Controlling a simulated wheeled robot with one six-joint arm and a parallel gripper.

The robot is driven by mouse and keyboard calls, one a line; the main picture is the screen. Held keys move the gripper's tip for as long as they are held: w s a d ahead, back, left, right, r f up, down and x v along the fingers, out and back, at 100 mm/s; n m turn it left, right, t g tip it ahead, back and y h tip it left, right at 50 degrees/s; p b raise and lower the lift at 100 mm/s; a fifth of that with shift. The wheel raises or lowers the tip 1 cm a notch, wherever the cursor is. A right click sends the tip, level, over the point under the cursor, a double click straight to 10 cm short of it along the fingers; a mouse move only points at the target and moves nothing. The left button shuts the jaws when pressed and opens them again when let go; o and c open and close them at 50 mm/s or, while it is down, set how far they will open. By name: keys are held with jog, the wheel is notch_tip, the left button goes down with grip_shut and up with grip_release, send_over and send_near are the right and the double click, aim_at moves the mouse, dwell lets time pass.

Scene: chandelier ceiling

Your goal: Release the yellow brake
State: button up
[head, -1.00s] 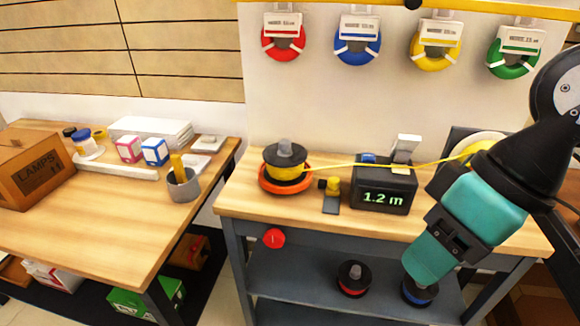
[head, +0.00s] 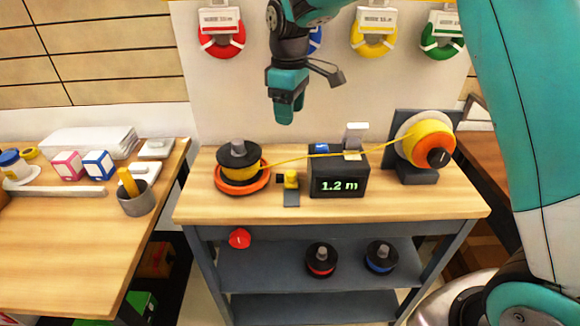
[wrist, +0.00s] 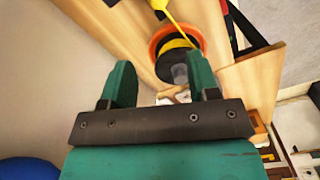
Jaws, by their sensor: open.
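A small yellow knob (head: 291,180) on a grey plate stands on the bench, right of a spool; I take it as the yellow brake. The spool of yellow wire (head: 239,161), with a black flange and grey post, sits on an orange round base (head: 243,184). My gripper (head: 285,112) hangs above the bench, apart from everything below it. In the wrist view my gripper's two green fingers (wrist: 162,78) are apart with nothing between them. The spool's black flange (wrist: 178,65) shows beyond them.
Yellow wire (head: 300,157) runs over a meter (head: 339,183) reading 1.2 m to a reel (head: 431,142). Colored coils hang on the wall behind. Red and blue spools (head: 381,256) stand on the shelf below. A side table (head: 75,250) is at the left.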

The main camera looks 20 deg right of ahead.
aim_at(290, 174)
notch_tip(290, 174, down, 17)
jog(key=shift+f+p, duration=0.1)
jog(key=shift+p, duration=0.9)
grip_shut()
jog(key=shift+s, duration=0.25)
jog(key=s, duration=0.1)
jog(key=s+a, duration=0.1)
jog(key=s, duration=0.1)
jog(key=shift+s+a, duration=0.1)
jog(key=shift+s, duration=0.05)
jog(key=shift+a, duration=0.2)
jog(key=shift+c, duration=0.3)
grip_release()
jog(key=shift+s, duration=0.1)
jog(key=shift+o, duration=0.3)
jog(key=shift+d, duration=0.15)
